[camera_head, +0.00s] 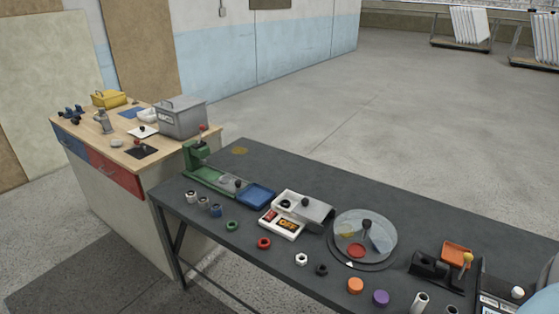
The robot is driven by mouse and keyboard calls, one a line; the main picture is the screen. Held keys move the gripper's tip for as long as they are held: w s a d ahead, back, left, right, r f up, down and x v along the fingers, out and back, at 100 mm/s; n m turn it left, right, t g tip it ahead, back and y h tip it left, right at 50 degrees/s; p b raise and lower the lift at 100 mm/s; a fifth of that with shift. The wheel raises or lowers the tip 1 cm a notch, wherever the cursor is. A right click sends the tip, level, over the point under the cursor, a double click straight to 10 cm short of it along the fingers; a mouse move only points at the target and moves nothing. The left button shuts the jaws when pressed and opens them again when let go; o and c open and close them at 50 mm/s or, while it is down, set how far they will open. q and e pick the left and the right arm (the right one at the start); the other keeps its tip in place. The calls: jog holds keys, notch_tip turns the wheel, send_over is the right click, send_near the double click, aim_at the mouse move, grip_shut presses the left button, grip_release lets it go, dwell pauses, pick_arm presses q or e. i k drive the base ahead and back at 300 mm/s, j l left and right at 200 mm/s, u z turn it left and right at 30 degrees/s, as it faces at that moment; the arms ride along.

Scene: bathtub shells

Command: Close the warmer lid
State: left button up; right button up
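I cannot tell for certain which thing is the warmer. A grey box (182,118) with a small label and a handle on top stands on the wooden bench at the left; I cannot tell whether its top is fully down. A white unit (292,200) with a grey sloping cover (316,211) and a black knob sits on the dark table. Neither of my grippers is in view.
The wooden bench (93,133) holds a yellow box (109,98).

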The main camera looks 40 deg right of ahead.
aim_at(313, 211)
jog(key=l+z, duration=0.1)
jog(key=z, duration=1.2)
